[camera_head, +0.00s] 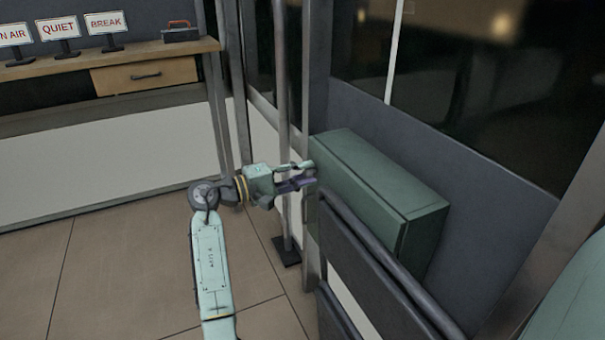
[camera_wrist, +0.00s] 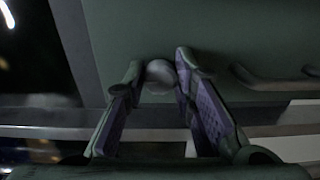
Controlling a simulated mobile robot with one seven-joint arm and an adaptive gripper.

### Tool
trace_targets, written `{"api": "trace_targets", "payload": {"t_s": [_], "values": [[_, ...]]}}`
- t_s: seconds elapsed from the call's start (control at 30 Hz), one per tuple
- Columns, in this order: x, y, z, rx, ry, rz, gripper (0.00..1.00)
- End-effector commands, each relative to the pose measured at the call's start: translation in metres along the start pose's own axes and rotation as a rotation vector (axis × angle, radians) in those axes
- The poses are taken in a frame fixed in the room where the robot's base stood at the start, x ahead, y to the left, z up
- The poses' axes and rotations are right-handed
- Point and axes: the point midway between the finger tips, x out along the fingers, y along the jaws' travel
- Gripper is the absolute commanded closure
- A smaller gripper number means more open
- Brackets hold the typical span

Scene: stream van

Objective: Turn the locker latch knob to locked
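The latch knob (camera_wrist: 160,75) is a small round grey knob on the front of the green locker (camera_wrist: 220,30). In the head view the locker (camera_head: 375,175) is a long dark green box against the grey wall, and the knob is hidden. My gripper (camera_head: 306,174) reaches the locker's left end from the left. In the wrist view my gripper (camera_wrist: 161,72) has one fingertip on each side of the knob, which fills the gap between them. The fingers look shut on it. No marking of the knob's turn shows.
A bar-shaped handle (camera_wrist: 275,82) is right of the knob. A vertical pole (camera_head: 283,120) stands close behind my gripper. A dark rail-edged panel (camera_head: 370,270) is below the locker. A shelf (camera_head: 110,62) with signs is at the left; floor (camera_head: 120,260) there is clear.

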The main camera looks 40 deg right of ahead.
Motion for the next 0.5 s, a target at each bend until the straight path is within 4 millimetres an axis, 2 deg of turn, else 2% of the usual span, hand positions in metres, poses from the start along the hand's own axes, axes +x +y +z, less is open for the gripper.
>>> {"api": "trace_targets", "payload": {"t_s": [0.3,0.5], "values": [[0.0001,0.0000,0.0001,-0.001,0.000,0.000,0.56],[0.0000,0.0000,0.0000,-0.001,0.000,0.000,0.56]]}}
